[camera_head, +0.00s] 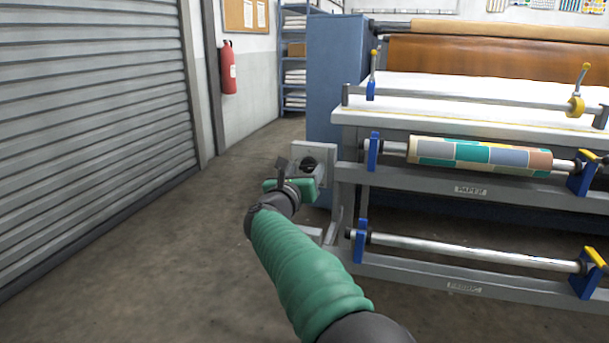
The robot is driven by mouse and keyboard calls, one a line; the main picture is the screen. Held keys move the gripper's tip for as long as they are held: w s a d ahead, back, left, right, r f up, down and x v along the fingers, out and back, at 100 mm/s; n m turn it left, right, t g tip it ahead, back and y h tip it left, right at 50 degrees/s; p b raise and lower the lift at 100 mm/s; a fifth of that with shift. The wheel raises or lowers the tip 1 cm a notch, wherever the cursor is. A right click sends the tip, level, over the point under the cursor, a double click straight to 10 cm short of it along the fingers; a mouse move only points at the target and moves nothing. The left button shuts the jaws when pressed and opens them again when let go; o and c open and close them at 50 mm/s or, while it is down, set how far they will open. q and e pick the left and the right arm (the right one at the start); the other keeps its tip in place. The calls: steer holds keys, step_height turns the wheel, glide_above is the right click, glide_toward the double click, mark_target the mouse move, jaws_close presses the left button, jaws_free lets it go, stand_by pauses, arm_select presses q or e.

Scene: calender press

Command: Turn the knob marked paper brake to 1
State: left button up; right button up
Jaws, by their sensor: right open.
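A light grey plate (326,152) is fixed at the left end of the press's upper rail, the rail labelled PAPER. A dark round knob (311,162) sits on this plate, partly hidden by my right gripper. Its marking and setting cannot be read. My right gripper (296,168) is open, with its dark fingers at the knob and its green body just below. I cannot tell whether the fingers touch the knob or stand around it. My left gripper is out of view.
A patterned roll (480,155) lies on the upper rail between blue brackets. A bare metal bar (470,252) spans the lower rail labelled FABRIC. A second grey plate (308,235) lies below, mostly hidden by my arm. The floor (160,260) to the left is clear.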

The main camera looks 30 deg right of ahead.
jaws_close()
stand_by(0.4)
